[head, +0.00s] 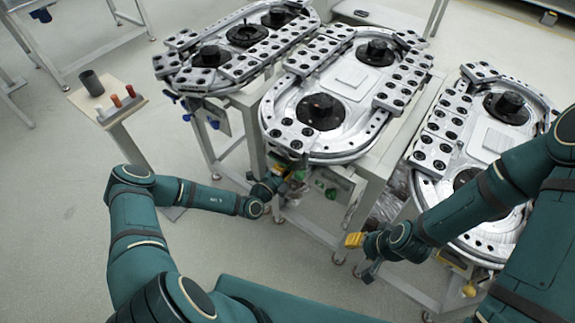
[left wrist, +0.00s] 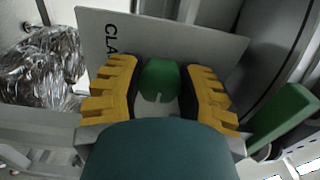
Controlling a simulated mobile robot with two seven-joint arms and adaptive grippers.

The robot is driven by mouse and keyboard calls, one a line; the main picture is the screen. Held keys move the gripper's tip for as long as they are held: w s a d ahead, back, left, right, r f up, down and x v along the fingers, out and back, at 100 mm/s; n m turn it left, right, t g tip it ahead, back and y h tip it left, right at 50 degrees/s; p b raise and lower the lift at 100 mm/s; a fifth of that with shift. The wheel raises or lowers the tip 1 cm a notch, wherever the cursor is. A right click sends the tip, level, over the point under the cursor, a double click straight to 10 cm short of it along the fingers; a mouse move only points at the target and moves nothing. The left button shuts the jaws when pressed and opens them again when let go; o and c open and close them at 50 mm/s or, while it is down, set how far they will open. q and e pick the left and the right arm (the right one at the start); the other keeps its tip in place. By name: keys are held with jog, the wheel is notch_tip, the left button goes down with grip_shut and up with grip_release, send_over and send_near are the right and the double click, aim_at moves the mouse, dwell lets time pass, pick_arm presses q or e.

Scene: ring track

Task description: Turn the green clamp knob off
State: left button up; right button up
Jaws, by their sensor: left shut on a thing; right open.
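The green clamp knob (left wrist: 160,80) shows in the left wrist view, in front of a pale panel (left wrist: 205,38) marked with the letters "CLA". My left gripper (left wrist: 161,88) has its yellow ridged fingers on either side of the knob and is shut on it. In the head view my left gripper (head: 293,176) is at the front of the middle track's stand, below the tabletop; the knob is hard to make out there. My right gripper (head: 362,254) is open and empty, in front of the right track.
A green block-like part (left wrist: 284,118) lies right of my left gripper in the left wrist view. Crumpled clear wrapping (left wrist: 42,75) is on the left. The middle ring track (head: 345,82) stands above my left gripper. A small stand (head: 108,106) with cylinders is at left.

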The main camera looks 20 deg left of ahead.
pick_arm(q)
jog(key=o, duration=1.2)
jog(key=shift+s, duration=0.1)
jog(key=v, duration=1.1)
jog(key=shift+s+a, duration=0.1)
jog(key=shift+s, duration=0.3)
